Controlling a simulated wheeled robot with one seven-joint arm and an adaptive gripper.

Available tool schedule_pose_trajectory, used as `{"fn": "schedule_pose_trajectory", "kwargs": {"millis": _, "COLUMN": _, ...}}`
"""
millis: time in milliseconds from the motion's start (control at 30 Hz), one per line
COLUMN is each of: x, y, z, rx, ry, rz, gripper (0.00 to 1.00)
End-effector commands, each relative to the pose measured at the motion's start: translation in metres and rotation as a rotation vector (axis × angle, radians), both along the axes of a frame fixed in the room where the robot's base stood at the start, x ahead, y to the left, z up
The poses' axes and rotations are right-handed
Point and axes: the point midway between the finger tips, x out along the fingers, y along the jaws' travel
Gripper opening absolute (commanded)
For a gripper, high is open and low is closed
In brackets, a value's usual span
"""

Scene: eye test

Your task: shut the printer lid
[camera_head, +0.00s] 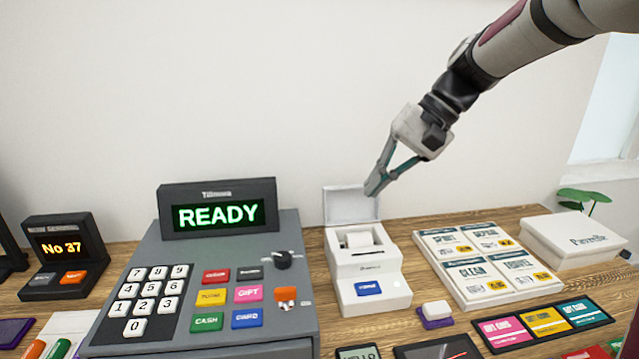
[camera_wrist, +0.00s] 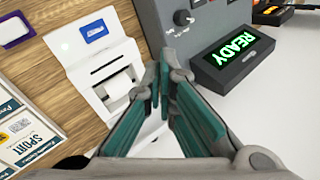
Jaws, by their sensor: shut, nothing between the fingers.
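The white printer (camera_head: 368,270) stands on the wooden counter, right of the cash register. Its lid (camera_head: 350,204) is open and stands up at the back. A white paper roll (camera_head: 359,239) sits in the open bay; the roll also shows in the wrist view (camera_wrist: 118,88). My gripper (camera_head: 373,190) is shut and empty. In the head view its tips overlap the upper right part of the lid; whether they touch it I cannot tell. In the wrist view the fingers (camera_wrist: 160,75) partly hide the lid, and the printer (camera_wrist: 98,52) lies beyond the fingertips.
The grey register (camera_head: 215,270) with its READY display (camera_head: 218,215) stands close on the printer's left. A card tray (camera_head: 483,265) and a white box (camera_head: 574,238) lie to the right. A small stamp-like block (camera_head: 436,312) sits in front right of the printer.

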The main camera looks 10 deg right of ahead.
Motion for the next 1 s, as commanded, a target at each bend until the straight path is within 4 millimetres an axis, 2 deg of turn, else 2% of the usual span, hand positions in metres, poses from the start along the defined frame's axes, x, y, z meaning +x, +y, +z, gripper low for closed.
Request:
{"fn": "schedule_pose_trajectory", "kwargs": {"millis": 33, "x": 0.022, "y": -0.009, "z": -0.013, "rx": 0.056, "ry": 0.013, "rz": -0.015, "gripper": 0.0}}
{"fn": "schedule_pose_trajectory", "kwargs": {"millis": 200, "x": 0.079, "y": -0.036, "z": -0.035, "rx": 0.256, "ry": 0.027, "rz": -0.053, "gripper": 0.0}}
{"fn": "schedule_pose_trajectory", "kwargs": {"millis": 367, "x": 0.127, "y": -0.075, "z": -0.06, "rx": 0.453, "ry": 0.01, "rz": -0.094, "gripper": 0.0}}
{"fn": "schedule_pose_trajectory", "kwargs": {"millis": 500, "x": 0.16, "y": -0.119, "z": -0.082, "rx": 0.628, "ry": -0.032, "rz": -0.133, "gripper": 0.0}}
{"fn": "schedule_pose_trajectory", "kwargs": {"millis": 700, "x": 0.185, "y": -0.174, "z": -0.108, "rx": 0.812, "ry": -0.108, "rz": -0.176, "gripper": 0.0}}
{"fn": "schedule_pose_trajectory", "kwargs": {"millis": 800, "x": 0.188, "y": -0.19, "z": -0.114, "rx": 0.861, "ry": -0.133, "rz": -0.187, "gripper": 0.0}}
{"fn": "schedule_pose_trajectory", "kwargs": {"millis": 900, "x": 0.19, "y": -0.196, "z": -0.117, "rx": 0.882, "ry": -0.145, "rz": -0.193, "gripper": 0.0}}
{"fn": "schedule_pose_trajectory", "kwargs": {"millis": 1000, "x": 0.192, "y": -0.191, "z": -0.117, "rx": 0.887, "ry": -0.147, "rz": -0.191, "gripper": 0.0}}
